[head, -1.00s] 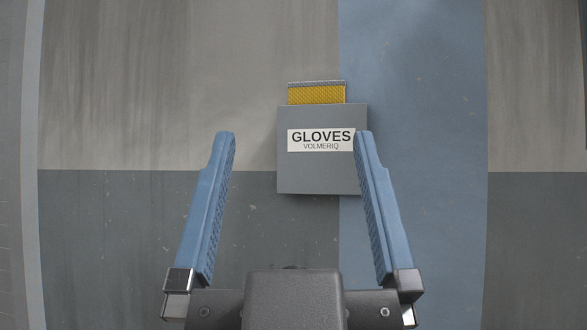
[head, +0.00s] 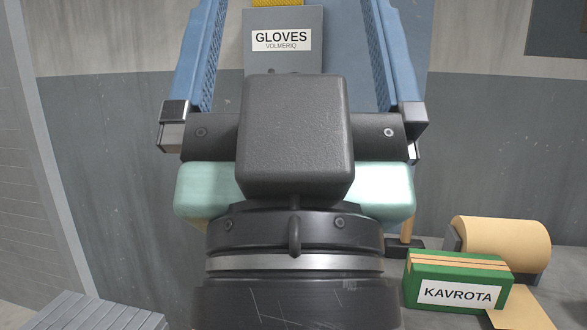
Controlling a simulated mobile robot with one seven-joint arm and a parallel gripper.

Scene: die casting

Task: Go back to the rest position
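My gripper (head: 298,10) points up the picture in the head view. Its two blue ribbed fingers stand wide apart, with nothing seen between their visible lengths. The fingertips run to the top edge of the picture or beyond it. The black block and dark round wrist of my arm fill the middle of the view. No rest position is marked in view.
A grey gloves dispenser (head: 258,62) with yellow material (head: 275,3) is on the wall beyond the fingers. At lower right are a green KAVROTA box (head: 420,272) and a tan roll (head: 505,238). A grey slatted surface (head: 85,315) shows at lower left.

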